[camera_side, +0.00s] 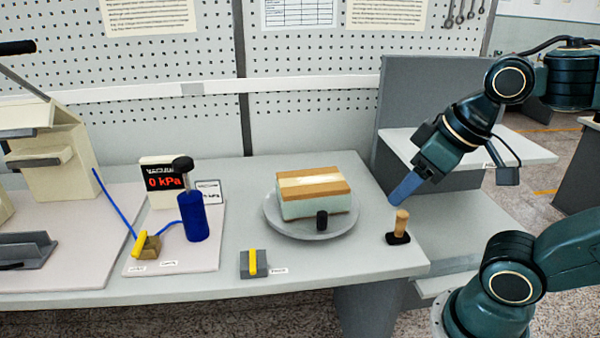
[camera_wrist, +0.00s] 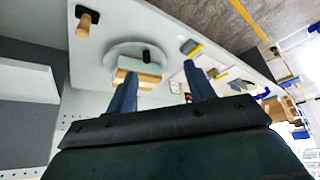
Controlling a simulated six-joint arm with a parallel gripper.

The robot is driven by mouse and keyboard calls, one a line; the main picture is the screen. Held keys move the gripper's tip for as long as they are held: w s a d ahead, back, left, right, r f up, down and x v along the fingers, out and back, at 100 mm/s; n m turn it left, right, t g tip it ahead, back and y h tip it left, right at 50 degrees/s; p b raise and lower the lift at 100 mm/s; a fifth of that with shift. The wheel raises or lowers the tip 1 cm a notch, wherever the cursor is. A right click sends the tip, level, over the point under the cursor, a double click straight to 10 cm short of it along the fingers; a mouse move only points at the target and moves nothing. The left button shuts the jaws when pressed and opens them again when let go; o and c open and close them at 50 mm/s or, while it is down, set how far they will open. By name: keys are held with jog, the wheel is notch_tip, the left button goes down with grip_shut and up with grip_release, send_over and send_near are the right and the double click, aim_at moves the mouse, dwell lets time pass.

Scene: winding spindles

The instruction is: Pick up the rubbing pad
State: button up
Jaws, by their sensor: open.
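I take the rubbing pad (camera_side: 398,238) to be the black pad with an upright wooden peg handle. It stands near the right end of the grey table, to the right of the round plate. In the wrist view it shows at the upper left (camera_wrist: 83,25), outside the space between my fingers. My gripper (camera_side: 394,199) has blue fingers and hangs just above the handle in the side view, angled down to the left. In the wrist view my gripper (camera_wrist: 162,76) has its two fingers apart with nothing held between them.
A round grey plate (camera_side: 282,229) carries a pale block with a wooden top (camera_side: 311,191) and a small black cylinder (camera_side: 322,220). A grey block with a yellow lever (camera_side: 253,263), a blue pump (camera_side: 194,217) and a vacuum display (camera_side: 163,181) stand further left. The table's right edge is close to the pad.

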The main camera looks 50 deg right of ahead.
jog(key=shift+d, duration=0.1)
jog(key=m+g, duration=0.6)
jog(key=m, duration=1.2)
send_over(403, 212)
notch_tip(403, 212, down, 8)
jog(key=f, duration=0.1)
jog(key=shift+s+d+f, duration=0.1)
jog(key=shift+f, duration=1.95)
jog(key=shift+s+f, duration=0.1)
jog(key=shift+f, duration=1.9)
jog(key=shift+f, duration=0.1)
jog(key=shift+w+f, duration=0.15)
jog(key=shift+f, duration=2.35)
jog(key=c, duration=1.1)
